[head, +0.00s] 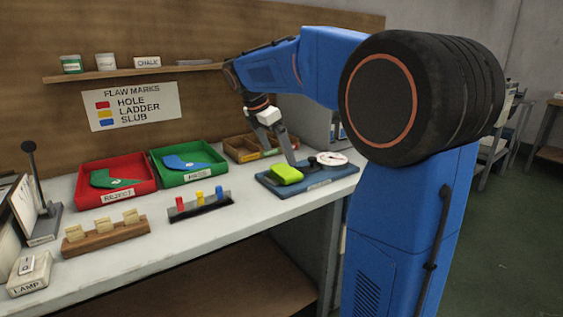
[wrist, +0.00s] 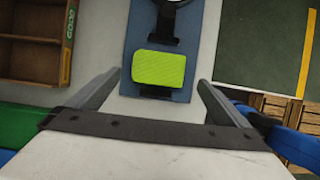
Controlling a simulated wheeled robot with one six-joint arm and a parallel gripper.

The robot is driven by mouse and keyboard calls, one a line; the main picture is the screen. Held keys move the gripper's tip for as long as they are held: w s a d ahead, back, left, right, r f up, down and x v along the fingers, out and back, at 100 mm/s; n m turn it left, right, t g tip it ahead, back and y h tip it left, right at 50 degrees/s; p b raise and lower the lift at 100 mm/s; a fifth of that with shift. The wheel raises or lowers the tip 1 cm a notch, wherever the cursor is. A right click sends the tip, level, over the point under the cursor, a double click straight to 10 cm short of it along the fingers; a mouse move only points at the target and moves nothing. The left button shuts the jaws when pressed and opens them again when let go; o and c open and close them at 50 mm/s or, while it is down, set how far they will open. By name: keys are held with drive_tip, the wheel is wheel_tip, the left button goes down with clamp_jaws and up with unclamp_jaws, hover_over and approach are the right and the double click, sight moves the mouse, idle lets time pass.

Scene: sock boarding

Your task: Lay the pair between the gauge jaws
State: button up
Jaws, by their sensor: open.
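A bright lime-green pair (head: 286,174) lies folded on the blue gauge base (head: 318,181), next to the gauge's dark jaw parts and round white dial (head: 332,158). In the wrist view the pair (wrist: 159,68) sits on the blue base (wrist: 183,92), with a dark jaw (wrist: 168,24) beyond it and another dark edge just under its near side. My gripper (head: 279,150) is above and behind the gauge in the head view. In the wrist view my gripper (wrist: 160,82) is open and empty, its fingers spread wide on either side of the pair, touching nothing visible.
A wooden tray (head: 247,153) stands behind the gauge. A rack of colored markers (head: 202,205) stands in front. Bare bench shows between the rack and gauge.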

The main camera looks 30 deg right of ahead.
drive_tip(key=shift+v, duration=2.75)
drive_tip(key=s+a+f+m+t+y, duration=0.1)
drive_tip(key=s+a+f+m, duration=0.2)
drive_tip(key=s+f+m, duration=0.3)
drive_tip(key=s+a+f+m+t+y, duration=0.2)
drive_tip(key=s+a+f+m, duration=0.2)
drive_tip(key=s, duration=1)
drive_tip(key=s+a+f+m+t+y, duration=0.1)
drive_tip(key=s+a+f+m, duration=0.3)
drive_tip(key=s+f+m, duration=0.4)
wheel_tip(320, 180, down, 4)
drive_tip(key=shift+s+r+t+y, duration=0.15)
drive_tip(key=shift+s+t+y, duration=0.15)
drive_tip(key=shift+s, duration=0.75)
